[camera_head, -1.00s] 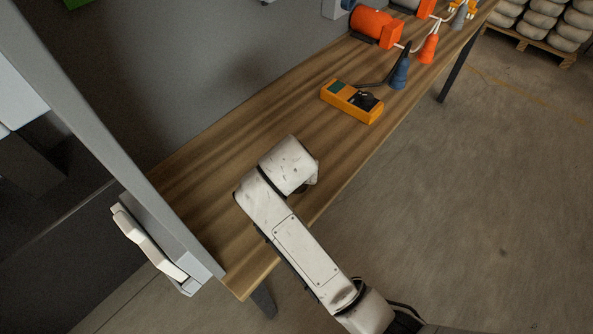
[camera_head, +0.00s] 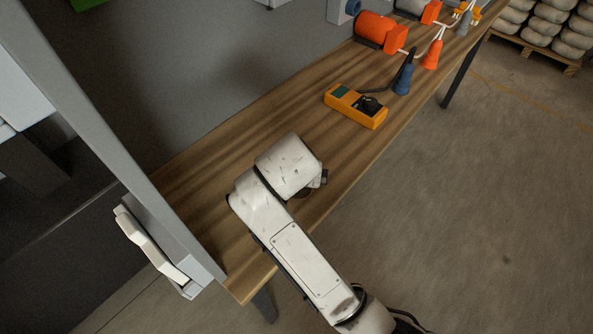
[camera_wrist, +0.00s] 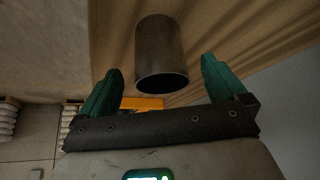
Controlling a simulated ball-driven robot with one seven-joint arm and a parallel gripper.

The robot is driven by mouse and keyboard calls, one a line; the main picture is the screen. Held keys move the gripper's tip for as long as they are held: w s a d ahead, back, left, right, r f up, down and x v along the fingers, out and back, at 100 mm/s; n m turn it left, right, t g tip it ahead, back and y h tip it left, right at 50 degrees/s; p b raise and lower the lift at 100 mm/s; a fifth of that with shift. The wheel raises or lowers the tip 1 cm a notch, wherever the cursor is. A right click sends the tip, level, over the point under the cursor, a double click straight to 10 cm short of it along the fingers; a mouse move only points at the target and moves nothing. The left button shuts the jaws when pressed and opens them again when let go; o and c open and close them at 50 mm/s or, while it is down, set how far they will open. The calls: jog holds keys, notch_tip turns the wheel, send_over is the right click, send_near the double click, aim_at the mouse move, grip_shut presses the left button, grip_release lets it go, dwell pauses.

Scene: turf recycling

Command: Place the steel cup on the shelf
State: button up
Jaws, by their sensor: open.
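The steel cup (camera_wrist: 160,45) is a plain grey cylinder in the wrist view, with a dark round end towards the camera. It is just ahead of my gripper (camera_wrist: 163,68), roughly centred between the green fingertips. The fingers are spread wide and hold nothing. I cannot tell how far the cup reaches between them. In the head view my arm hides the cup and most of my gripper over the near part of the wooden bench top (camera_head: 225,165). I cannot make out which surface is the shelf.
An orange multimeter (camera_head: 356,106) lies further along the bench and shows in the wrist view (camera_wrist: 142,103). Beyond it are a blue cone-shaped piece (camera_head: 403,79) and an orange motor (camera_head: 375,28). A grey cabinet door with a white handle (camera_head: 150,246) stands left. Open floor lies right.

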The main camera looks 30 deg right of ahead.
jog(key=v, duration=0.7)
jog(key=shift+r, duration=0.25)
jog(key=shift+s+a, duration=0.1)
